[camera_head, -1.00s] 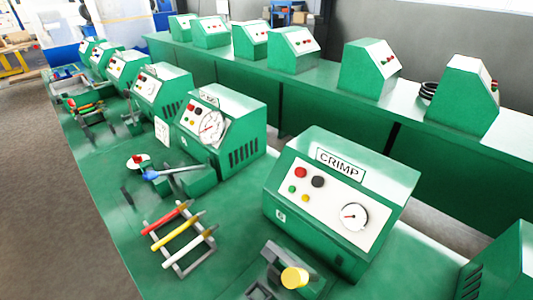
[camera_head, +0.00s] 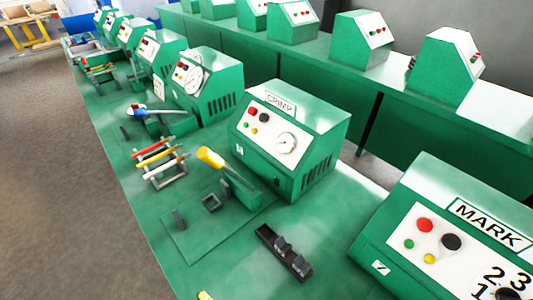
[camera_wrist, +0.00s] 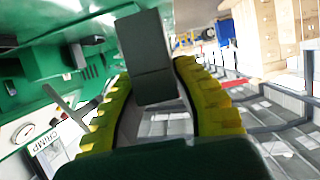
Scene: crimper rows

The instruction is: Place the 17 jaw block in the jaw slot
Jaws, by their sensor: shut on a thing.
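My gripper (camera_wrist: 155,105) shows only in the wrist view, its two yellow ridged fingers closed on a dark grey-green block (camera_wrist: 148,55). The block sticks out past the fingertips, slightly tilted in the picture, and I can read no number on it. In the head view, a small square dark socket (camera_head: 211,202), which looks like the jaw slot, sits on a green plate in front of the CRIMP machine (camera_head: 285,135). It appears empty. A dark rack (camera_head: 265,233) to its right holds small grey blocks (camera_head: 292,256); their numbers are unreadable.
A lever with a yellow handle (camera_head: 210,157) stands right behind the socket. A rack with red, yellow and white handles (camera_head: 160,165) lies farther back. The MARK machine (camera_head: 450,245) is at right.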

